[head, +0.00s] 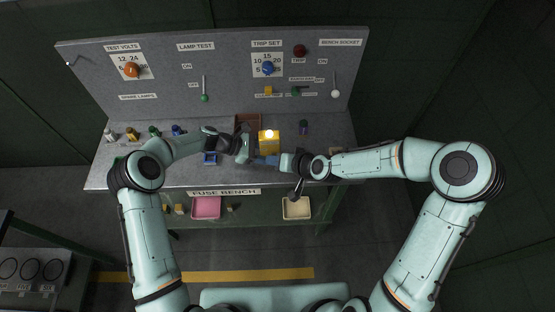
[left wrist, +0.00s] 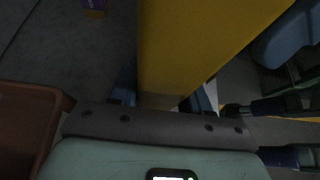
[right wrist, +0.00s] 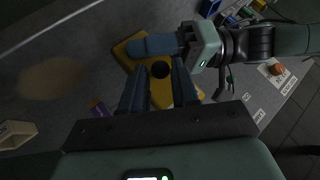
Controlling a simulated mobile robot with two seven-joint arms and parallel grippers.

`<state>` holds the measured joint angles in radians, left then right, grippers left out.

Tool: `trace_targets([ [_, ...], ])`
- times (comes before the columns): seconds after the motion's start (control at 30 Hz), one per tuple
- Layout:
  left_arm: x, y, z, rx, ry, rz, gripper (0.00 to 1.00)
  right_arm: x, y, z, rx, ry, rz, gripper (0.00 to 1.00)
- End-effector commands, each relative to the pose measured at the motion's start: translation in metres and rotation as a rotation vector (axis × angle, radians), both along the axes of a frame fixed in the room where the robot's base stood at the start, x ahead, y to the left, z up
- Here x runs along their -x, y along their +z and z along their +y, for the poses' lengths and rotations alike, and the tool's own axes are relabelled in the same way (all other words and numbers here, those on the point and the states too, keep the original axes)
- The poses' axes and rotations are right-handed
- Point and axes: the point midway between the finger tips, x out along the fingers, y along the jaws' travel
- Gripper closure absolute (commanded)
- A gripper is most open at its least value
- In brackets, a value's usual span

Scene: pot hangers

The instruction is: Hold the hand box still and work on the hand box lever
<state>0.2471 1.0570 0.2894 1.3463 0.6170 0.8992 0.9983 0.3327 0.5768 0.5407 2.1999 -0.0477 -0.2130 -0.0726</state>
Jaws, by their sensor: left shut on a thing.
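The hand box (head: 269,142) is a yellow block with a bright spot on top, on the bench in the head view. My left gripper (head: 250,150) is shut on it from the left; the yellow box (left wrist: 195,45) fills the space between its fingers in the left wrist view. In the right wrist view the box (right wrist: 190,95) lies beyond my right gripper (right wrist: 158,92), whose fingers are apart. A dark round knob (right wrist: 160,69), perhaps the lever's end, shows between those fingers; I cannot tell whether they touch it. The lever's shaft is not clearly visible.
The grey bench (head: 325,130) has a back panel (head: 230,70) with knobs and levers. A brown tray (head: 247,120) stands behind my left gripper, and a dark cylinder (head: 303,127) stands right of the box. Pink (head: 206,207) and cream (head: 296,208) bins sit below the front edge.

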Motion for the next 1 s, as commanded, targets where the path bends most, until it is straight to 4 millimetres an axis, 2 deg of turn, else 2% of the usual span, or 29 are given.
trace_targets([
  [0.43,0.0,0.0,0.0,0.0,0.002,0.001,1.0,0.003,0.004,-0.004,-0.001,-0.001,-0.002,0.52],
  [0.7,0.0,0.0,0.0,0.0,0.003,0.002,1.0,0.025,0.032,-0.03,0.003,-0.005,-0.002,0.52],
  [1.0,-0.001,0.0,0.0,0.0,0.003,0.002,1.0,0.044,0.055,-0.049,-0.001,-0.006,-0.001,0.52],
])
